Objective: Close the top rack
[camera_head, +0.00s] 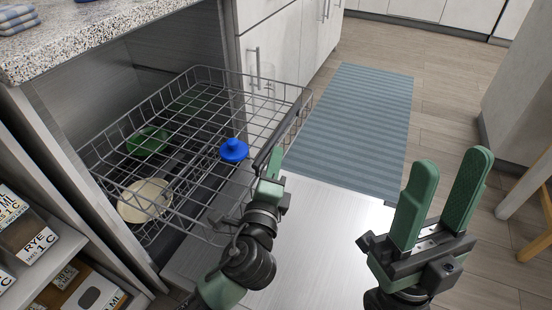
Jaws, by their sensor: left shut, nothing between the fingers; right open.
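The top rack (197,118) is a grey wire basket on the left, pulled part way out of the dishwasher cavity (95,72). A blue item (234,150), a green bowl (148,141) and a cream dish (145,200) show within or through its wires. My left gripper (274,160) is shut and empty at the rack's front right, close to its front edge. Whether it touches the wires I cannot tell. My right gripper (445,185) is open and empty at the right, away from the rack.
The dishwasher door (325,225) lies open and flat below the rack. A blue striped mat (368,125) lies on the wooden floor. A speckled counter (105,30) is above the cavity. Shelves with boxes (25,225) stand at the lower left, and a wooden stool (535,215) is at the right.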

